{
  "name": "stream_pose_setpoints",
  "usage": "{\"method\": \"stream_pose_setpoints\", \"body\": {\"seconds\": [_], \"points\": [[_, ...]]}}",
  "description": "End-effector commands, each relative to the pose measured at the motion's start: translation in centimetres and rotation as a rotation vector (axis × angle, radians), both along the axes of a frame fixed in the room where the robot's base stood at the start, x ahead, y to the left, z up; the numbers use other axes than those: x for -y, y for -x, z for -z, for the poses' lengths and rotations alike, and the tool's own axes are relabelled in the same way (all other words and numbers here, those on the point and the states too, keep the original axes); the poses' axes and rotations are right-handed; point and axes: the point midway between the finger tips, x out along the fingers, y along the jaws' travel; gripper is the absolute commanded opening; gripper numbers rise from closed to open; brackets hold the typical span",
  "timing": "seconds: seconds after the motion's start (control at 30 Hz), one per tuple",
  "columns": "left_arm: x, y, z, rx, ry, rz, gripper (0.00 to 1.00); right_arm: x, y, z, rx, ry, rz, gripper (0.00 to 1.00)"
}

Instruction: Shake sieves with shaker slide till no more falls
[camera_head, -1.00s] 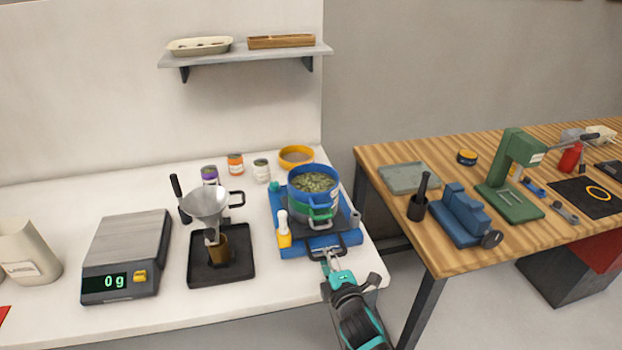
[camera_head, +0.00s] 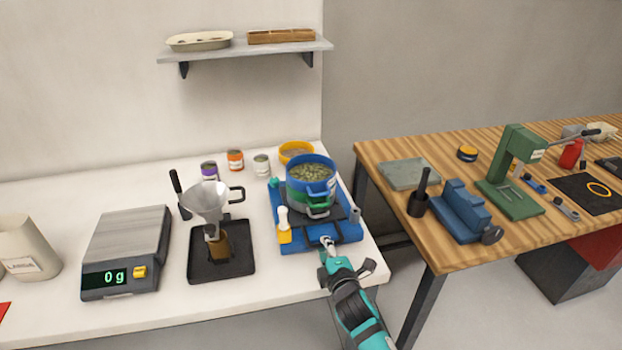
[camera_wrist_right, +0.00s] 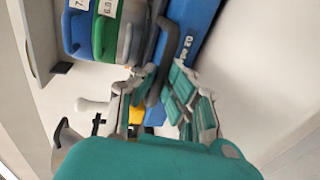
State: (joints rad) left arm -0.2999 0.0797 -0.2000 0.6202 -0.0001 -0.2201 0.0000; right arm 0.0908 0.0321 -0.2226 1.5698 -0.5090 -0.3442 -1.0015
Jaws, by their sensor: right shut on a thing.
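A sieve stack stands on the blue shaker base (camera_head: 350,233) at the white table's right end. Its blue top sieve (camera_head: 308,188) holds green-brown flakes (camera_head: 310,174). A green sieve (camera_head: 298,199) and a grey one sit below; what lies inside them is hidden. The blue and green sieves also show in the right wrist view (camera_wrist_right: 80,30). My right gripper (camera_head: 327,246) is at the front edge of the base, shut on the dark slide handle (camera_wrist_right: 160,65), which passes between its fingers in the wrist view. My left gripper is not in view.
A white-and-yellow tool (camera_head: 284,230) stands at the base's left front. Left of it are a funnel (camera_head: 205,200) over a black tray (camera_head: 240,263) and a scale (camera_head: 125,250) reading 0 g. Several jars and an orange bowl (camera_head: 296,150) stand behind. A wooden table (camera_head: 445,258) is at right.

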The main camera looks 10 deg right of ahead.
Motion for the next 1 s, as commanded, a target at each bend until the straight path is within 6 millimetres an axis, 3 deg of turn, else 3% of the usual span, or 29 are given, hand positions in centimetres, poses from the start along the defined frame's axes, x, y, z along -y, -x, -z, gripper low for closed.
{"method": "stream_pose_setpoints", "body": {"seconds": [0.4, 0.8, 1.0], "points": [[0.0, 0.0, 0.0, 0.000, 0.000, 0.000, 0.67, 0.0, -0.2, 0.1, -0.005, 0.000, 0.001, 0.00], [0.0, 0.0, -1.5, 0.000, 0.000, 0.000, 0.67, 0.1, 3.5, 0.2, -0.007, 0.000, 0.000, 0.00], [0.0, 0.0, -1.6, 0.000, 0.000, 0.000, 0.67, 0.1, 4.2, 0.2, -0.004, 0.000, 0.000, 0.00]]}}
